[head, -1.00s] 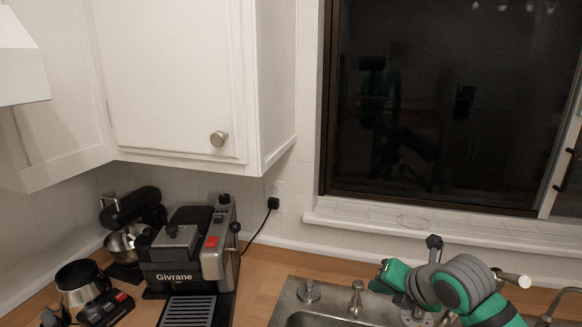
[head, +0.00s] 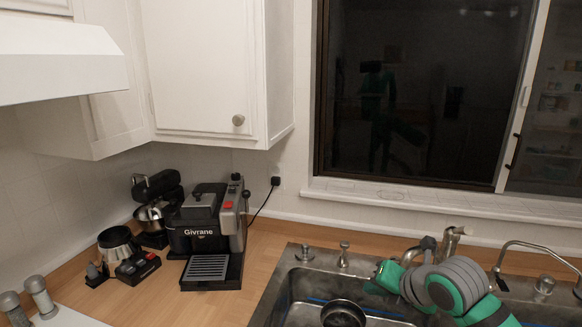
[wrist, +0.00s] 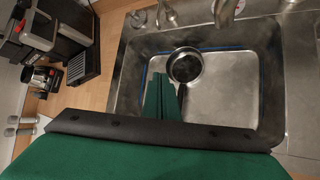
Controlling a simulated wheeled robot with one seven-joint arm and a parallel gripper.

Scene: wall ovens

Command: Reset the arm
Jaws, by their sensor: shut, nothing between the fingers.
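My arm, green and grey, shows at the lower right of the head view, folded in front of the sink. My gripper (wrist: 160,82) shows in the wrist view as green fingers held together with nothing between them. It appears above the sink (wrist: 232,105), close to a dark round pan (wrist: 186,64) that lies in the basin. The fingers partly cover the pan's handle. I cannot tell the height between the fingers and the pan. In the head view the pan (head: 343,312) is cut by the bottom edge.
A coffee machine (head: 208,225), a stand mixer (head: 158,208) and a small grinder-like appliance (head: 125,255) stand on the wooden counter (head: 262,262) to the left. The faucet (head: 450,240) is behind my arm. A white cabinet (head: 200,75) hangs above. Bare counter lies left of the sink.

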